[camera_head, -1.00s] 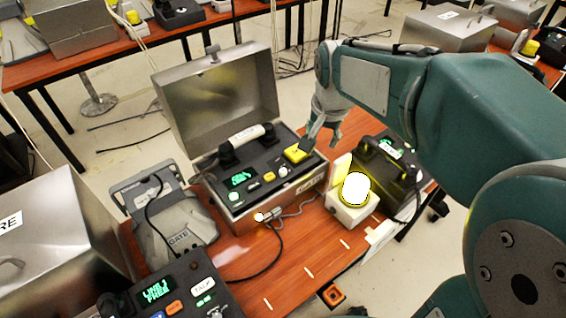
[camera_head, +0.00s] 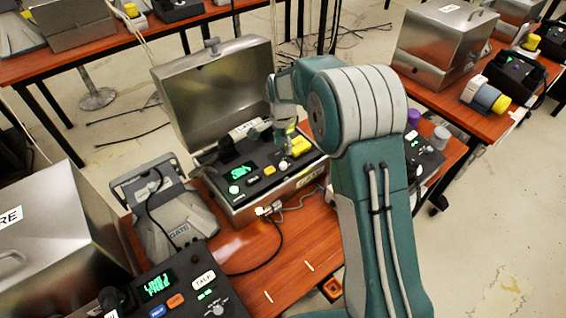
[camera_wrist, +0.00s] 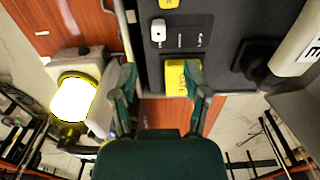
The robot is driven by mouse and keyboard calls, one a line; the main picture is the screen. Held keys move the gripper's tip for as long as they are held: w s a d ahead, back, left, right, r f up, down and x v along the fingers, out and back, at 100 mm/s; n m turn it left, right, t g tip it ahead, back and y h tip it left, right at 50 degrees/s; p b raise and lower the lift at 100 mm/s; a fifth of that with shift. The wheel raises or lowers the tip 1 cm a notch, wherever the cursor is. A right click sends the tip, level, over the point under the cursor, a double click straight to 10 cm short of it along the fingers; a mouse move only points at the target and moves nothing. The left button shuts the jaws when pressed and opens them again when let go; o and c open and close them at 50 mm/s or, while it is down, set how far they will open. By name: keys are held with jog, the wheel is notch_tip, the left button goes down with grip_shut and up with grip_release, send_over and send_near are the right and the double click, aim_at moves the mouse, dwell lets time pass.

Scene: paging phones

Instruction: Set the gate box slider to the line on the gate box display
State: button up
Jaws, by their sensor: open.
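The gate box (camera_head: 285,187) is an open metal case with a raised lid and a dark panel. Its green-lit display (camera_head: 237,173) is too small to read surely. A yellow block (camera_head: 299,145) sits at the panel's right end; it also shows in the wrist view (camera_wrist: 183,77). A small white control (camera_wrist: 158,30) stands near it, beside short marks. I cannot tell surely which part is the slider. My gripper (camera_head: 281,150) is over the panel's right part. In the wrist view my gripper (camera_wrist: 160,75) is open, the yellow block appearing between its fingers, nearer the right one; contact is unclear.
A white handset (camera_head: 242,130) lies along the back of the panel. A lit yellow lamp (camera_wrist: 75,97) on a white base is left in the wrist view. A grey folded device (camera_head: 170,215) and a dark console (camera_head: 170,285) stand left. Cables cross the red tabletop (camera_head: 265,265).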

aim_at(283, 164)
notch_tip(283, 164, down, 8)
jog(key=shift+f, duration=0.2)
jog(key=shift+c, duration=0.3)
